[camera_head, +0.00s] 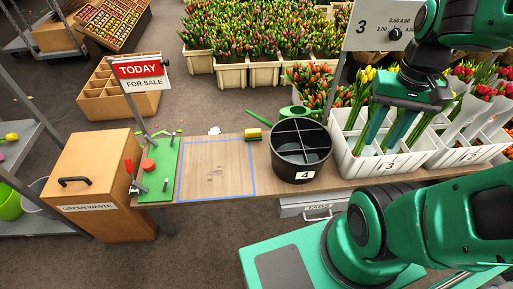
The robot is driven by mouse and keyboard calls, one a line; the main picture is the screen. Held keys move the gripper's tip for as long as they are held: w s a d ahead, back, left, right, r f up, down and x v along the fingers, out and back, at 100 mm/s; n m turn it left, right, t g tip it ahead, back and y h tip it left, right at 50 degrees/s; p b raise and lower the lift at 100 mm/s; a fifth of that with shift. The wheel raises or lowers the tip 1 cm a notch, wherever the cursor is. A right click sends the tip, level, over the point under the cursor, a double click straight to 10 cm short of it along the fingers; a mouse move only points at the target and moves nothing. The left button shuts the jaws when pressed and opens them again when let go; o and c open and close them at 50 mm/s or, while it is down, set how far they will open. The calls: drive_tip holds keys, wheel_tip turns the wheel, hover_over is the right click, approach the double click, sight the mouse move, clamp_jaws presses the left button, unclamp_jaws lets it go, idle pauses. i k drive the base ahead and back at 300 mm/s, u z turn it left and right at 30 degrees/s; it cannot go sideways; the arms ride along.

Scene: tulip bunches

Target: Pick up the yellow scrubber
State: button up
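The yellow scrubber (253,132), a small block with a yellow top and a dark underside, lies near the back edge of the wooden bench (213,150). It sits just left of the black divided bucket (300,165). My gripper (383,134) is at the upper right, well to the right of the scrubber, pointing down over a white crate (375,165) of tulips. Its two fingers look spread apart, and I see nothing clearly held between them. Stems and leaves behind the fingers partly blur their tips.
A green watering can (295,111) stands behind the bucket. A blue outlined area (216,198) left of the bucket is nearly bare. A sign (385,24) stands beside my arm.

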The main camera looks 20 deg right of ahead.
sight(250, 134)
drive_tip(key=k, duration=0.5)
drive_tip(key=u, duration=1.55)
drive_tip(key=i, duration=1.4)
drive_tip(key=z, duration=2.05)
drive_tip(key=i, duration=0.5)
drive_tip(key=u, duration=0.1)
